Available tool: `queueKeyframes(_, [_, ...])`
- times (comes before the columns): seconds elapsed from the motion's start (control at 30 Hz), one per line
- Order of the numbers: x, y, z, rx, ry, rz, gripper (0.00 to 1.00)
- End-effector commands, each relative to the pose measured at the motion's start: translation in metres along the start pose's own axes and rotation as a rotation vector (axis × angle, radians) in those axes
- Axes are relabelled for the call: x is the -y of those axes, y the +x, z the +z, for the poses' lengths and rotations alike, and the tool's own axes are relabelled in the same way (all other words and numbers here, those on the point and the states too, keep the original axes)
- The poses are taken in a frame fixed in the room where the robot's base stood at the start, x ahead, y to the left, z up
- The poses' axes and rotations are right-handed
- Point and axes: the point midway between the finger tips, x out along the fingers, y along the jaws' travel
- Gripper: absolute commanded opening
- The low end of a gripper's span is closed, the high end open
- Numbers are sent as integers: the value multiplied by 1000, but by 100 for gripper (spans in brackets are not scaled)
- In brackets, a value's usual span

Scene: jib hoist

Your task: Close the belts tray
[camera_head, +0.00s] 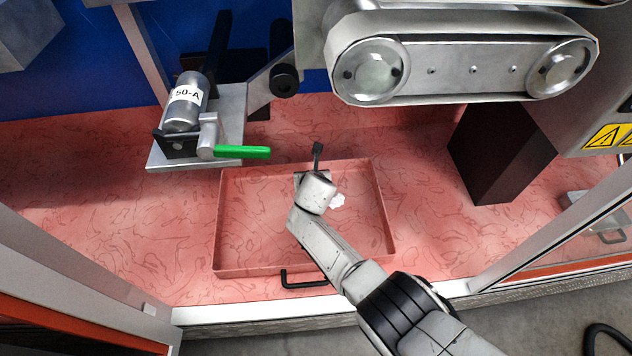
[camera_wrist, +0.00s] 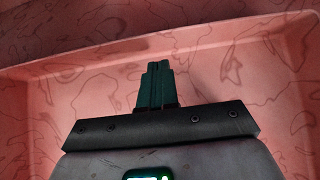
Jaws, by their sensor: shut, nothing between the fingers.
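The tray (camera_head: 250,225) is a shallow open-topped box in pinkish-red patterned material, near the middle of the head view. A black bar handle (camera_head: 304,280) sits on its front side. My gripper (camera_head: 318,150) is over the tray near its back wall, with its fingers pointing toward the back. The dark fingers (camera_wrist: 154,68) are together and empty in the wrist view, in front of the tray's wall (camera_wrist: 60,88). I cannot tell whether they touch it. My arm and wrist hide part of the tray's floor and front right side.
A metal unit with a cylinder (camera_head: 187,103) and a green lever (camera_head: 242,152) stands behind the tray's left side. A belt conveyor (camera_head: 460,68) hangs at the upper right. A dark block (camera_head: 497,150) stands at right.

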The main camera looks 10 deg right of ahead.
Motion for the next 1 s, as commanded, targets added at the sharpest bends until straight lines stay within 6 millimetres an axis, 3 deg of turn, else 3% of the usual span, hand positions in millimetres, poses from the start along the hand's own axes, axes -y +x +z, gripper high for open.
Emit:
queueKeyframes(0.6, [0,-82,-1,-6,1,-2,0])
queueKeyframes(1.0, [0,-102,-4,-6,-1,-2,0])
